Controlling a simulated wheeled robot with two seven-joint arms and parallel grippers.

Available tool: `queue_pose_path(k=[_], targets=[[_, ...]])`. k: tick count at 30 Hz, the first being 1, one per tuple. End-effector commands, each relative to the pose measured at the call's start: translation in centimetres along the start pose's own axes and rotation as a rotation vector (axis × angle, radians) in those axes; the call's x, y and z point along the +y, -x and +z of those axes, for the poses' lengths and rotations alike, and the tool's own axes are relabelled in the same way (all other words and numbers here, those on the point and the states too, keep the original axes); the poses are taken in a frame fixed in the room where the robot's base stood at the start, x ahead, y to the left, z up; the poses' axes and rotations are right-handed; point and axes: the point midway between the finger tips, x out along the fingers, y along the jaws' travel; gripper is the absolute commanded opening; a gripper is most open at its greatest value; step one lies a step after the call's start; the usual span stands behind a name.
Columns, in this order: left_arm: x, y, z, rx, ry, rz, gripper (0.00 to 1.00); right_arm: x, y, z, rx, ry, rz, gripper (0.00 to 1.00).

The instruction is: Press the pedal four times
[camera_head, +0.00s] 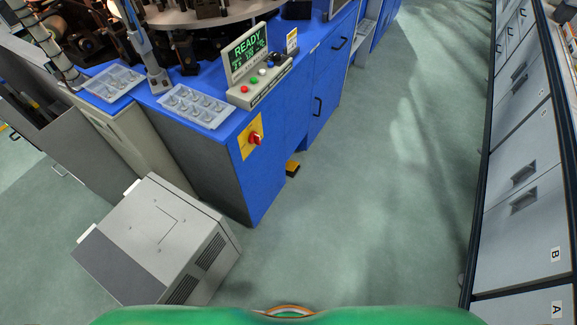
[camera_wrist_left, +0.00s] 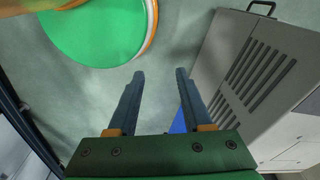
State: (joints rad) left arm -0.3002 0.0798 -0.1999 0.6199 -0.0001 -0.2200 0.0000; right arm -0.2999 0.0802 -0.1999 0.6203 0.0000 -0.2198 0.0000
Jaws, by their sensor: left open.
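The pedal (camera_head: 292,168) is a small yellow and black block on the floor in the head view. It sits at the foot of the blue machine cabinet (camera_head: 270,190), just right of its corner and partly hidden by it. My left gripper (camera_wrist_left: 158,74) shows only in the left wrist view. Its two dark fingers are apart with nothing between them, above the grey-green floor. The pedal is not visible in that view. My right gripper is in neither view.
A grey box unit (camera_head: 165,240) with vents stands on the floor in front of the machine. A control panel (camera_head: 258,75) reads READY on the cabinet top. Grey drawers (camera_head: 525,200) line the right side. The floor between (camera_head: 370,200) is clear.

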Motion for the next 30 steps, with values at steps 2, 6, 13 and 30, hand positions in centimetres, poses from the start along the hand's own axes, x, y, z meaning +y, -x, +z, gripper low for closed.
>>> queue_pose_path(k=[2,6,13,30], targets=[[0.00,0.00,-0.02,0.000,0.000,0.000,0.50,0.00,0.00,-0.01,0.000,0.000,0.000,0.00],[0.00,0.00,-0.03,0.001,0.000,0.000,0.50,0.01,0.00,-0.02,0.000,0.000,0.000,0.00],[0.00,0.00,-0.05,0.001,0.000,0.000,0.50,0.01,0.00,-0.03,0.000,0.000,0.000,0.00],[-0.01,0.00,-0.05,0.001,0.000,0.000,0.00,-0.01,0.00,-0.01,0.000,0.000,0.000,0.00]])
